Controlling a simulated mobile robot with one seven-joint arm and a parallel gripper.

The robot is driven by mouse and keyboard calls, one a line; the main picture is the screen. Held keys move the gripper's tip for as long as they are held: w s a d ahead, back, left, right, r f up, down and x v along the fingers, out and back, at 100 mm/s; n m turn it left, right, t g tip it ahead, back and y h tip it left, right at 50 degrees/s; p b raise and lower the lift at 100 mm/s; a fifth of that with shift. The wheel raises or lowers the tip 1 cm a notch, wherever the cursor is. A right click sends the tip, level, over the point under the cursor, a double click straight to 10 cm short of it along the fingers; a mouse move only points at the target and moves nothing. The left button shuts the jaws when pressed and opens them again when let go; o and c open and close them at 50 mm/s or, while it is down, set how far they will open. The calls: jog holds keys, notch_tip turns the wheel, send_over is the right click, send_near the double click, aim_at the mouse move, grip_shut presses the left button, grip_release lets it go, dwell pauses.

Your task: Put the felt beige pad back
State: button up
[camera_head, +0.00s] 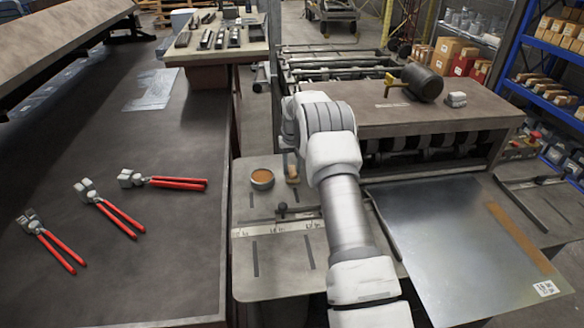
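My arm reaches forward over the grey machine table, and my gripper (287,165) points down at its far end, seen small and partly hidden by the arm's white wrist. A small tan-beige piece (293,173) shows right at the gripper's fingertips; it may be the felt beige pad, but whether it is held or standing on the table I cannot tell. Just left of it, a round dark tin (262,179) with an orange-brown top or filling sits on the table (270,270). The gap between the fingers cannot be made out.
A ruler strip (275,228) and a dark-knobbed rod lie nearer on the table. A metal sheet (455,250) lies at the right. A machine deck (400,108) with a dark motor (422,82) stands behind. Red-handled pliers (170,182) lie on the left bench (130,250).

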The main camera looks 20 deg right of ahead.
jog(key=o, duration=0.3)
jog(key=shift+o, duration=0.2)
notch_tip(320, 180, up, 12)
jog(key=s+r, duration=0.1)
notch_tip(320, 180, up, 10)
jog(key=t, duration=0.1)
send_over(292, 173)
jog(key=s+a, duration=0.4)
jog(key=s, duration=0.2)
jog(key=s+a+r+n+t, duration=0.1)
jog(key=s+a+r, duration=0.3)
jog(key=s+r, duration=0.55)
jog(key=s+a+f, duration=0.1)
jog(key=s, duration=0.8)
jog(key=s+a+f+t, duration=0.1)
jog(key=s+a+f, duration=0.1)
jog(key=s, duration=0.7)
jog(key=s+a+f+n+t, duration=0.1)
jog(key=s+a+f, duration=0.1)
jog(key=s, duration=0.7)
jog(key=shift+a, duration=0.25)
